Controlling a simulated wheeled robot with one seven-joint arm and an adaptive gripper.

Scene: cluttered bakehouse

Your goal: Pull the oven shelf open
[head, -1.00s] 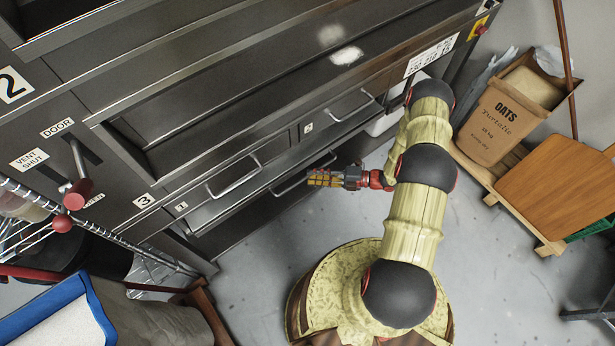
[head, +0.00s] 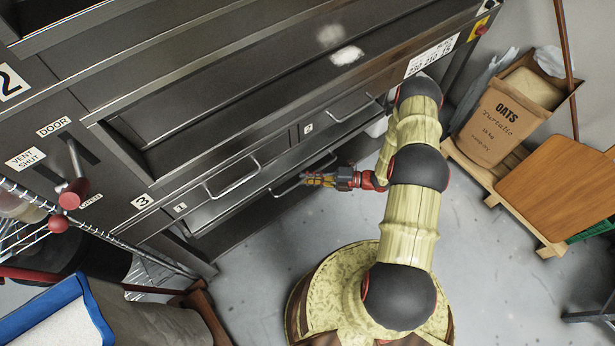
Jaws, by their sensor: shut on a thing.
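The oven (head: 180,110) is a dark metal deck oven filling the left and top of the head view. Low on its front are two small fronts labelled 1 (head: 180,208) and 2 (head: 309,129), each with a bar handle. Just below them is another long bar handle (head: 280,188), apparently the shelf's. My gripper (head: 312,179) reaches in from the right at that lower handle, its yellow fingers closed on it near its right part. The fingers hide the exact contact. The shelf itself is hard to tell apart from the dark oven base.
Grey floor (head: 260,265) before the oven is clear.

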